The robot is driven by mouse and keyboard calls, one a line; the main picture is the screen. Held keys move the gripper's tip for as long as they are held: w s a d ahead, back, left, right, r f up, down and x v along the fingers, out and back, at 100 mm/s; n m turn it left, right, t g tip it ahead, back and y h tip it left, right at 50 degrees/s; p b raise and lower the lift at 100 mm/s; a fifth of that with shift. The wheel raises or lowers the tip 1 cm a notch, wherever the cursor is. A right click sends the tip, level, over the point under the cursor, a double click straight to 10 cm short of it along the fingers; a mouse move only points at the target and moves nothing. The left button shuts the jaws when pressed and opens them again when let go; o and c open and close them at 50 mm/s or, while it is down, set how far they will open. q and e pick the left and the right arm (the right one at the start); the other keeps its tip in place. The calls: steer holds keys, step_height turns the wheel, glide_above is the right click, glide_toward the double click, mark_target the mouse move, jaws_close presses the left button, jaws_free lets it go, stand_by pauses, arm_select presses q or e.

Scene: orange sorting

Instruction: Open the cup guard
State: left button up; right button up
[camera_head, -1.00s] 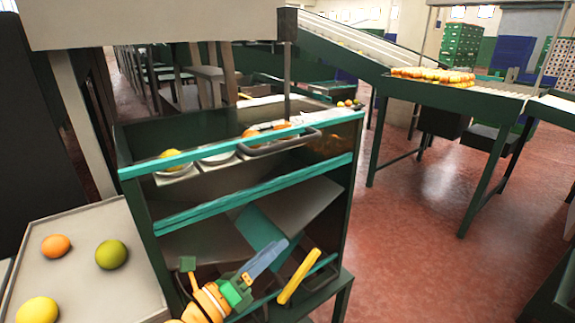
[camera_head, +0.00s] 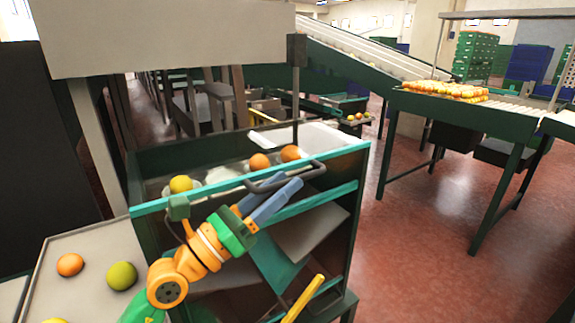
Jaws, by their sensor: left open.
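The dark handle bar (camera_head: 318,170) of what looks like the cup guard juts over the front edge of the green cabinet (camera_head: 352,195), by its top right. A pale flat panel (camera_head: 310,137) lies behind the cups; I cannot tell whether it is part of the guard. Fruits sit in the row of cups: a yellow one (camera_head: 181,184) and two orange ones (camera_head: 259,161). My left gripper (camera_head: 284,187) is open, its two blue-grey fingers at the handle bar. I cannot tell whether they touch it.
A tray (camera_head: 95,247) with fruits stands at the left. A large pale panel (camera_head: 160,38) hangs above on a post. A conveyor (camera_head: 470,112) with oranges stands behind at right. The red floor right of the cabinet is clear.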

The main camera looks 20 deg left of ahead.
arm_select(q)
steer(key=shift+x, duration=0.8)
jaws_close()
stand_by(0.8)
